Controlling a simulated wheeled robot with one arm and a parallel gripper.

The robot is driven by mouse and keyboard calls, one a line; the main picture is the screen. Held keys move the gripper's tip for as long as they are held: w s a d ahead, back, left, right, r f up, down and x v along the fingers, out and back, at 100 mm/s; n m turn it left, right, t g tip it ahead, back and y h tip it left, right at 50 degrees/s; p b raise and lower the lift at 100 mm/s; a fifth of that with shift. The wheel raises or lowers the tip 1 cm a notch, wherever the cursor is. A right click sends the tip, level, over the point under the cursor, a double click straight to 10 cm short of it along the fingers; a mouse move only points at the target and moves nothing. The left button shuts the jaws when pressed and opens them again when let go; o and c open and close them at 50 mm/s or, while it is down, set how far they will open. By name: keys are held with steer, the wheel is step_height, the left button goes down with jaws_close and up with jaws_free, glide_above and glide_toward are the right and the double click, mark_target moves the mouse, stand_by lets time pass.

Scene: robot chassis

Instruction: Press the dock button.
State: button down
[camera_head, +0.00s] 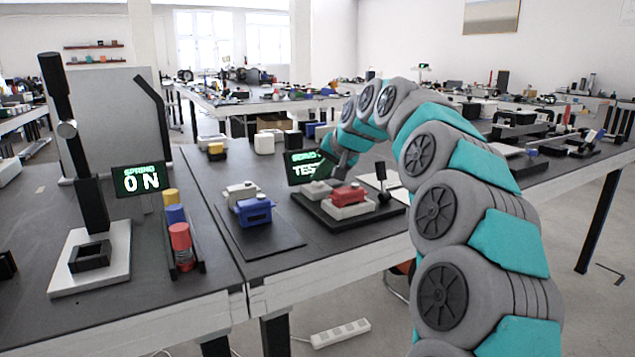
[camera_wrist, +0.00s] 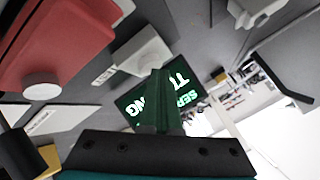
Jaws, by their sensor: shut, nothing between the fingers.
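A red servo (camera_head: 348,194) sits in a pale dock (camera_head: 340,208) on a black base plate (camera_head: 322,219) in the head view. The red body (camera_wrist: 55,45), with its white round horn, also fills the upper left of the wrist view. A dark screen (camera_head: 304,170) with green text reading "SERVO" and "TES" stands behind the dock. My gripper (camera_head: 338,175) is shut and empty, pointing down just beside the screen and above the dock's back. In the wrist view its fingers (camera_wrist: 161,85) cover part of the screen (camera_wrist: 187,92).
A black upright post (camera_head: 381,175) stands right of the dock. A blue servo (camera_head: 254,210) and a whitish one (camera_head: 240,191) lie on a mat (camera_head: 267,242) to the left. Further left are a "SPRING ON" screen (camera_head: 138,180) and a rack of coloured cylinders (camera_head: 180,240).

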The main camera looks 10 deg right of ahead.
mark_target(319, 185)
steer(key=shift+r, duration=0.1)
steer(key=shift+r+p, duration=0.55)
steer(key=shift+r, duration=0.3)
steer(key=shift+r, duration=0.1)
steer(key=shift+r+p, duration=1.6)
steer(key=shift+r, duration=0.85)
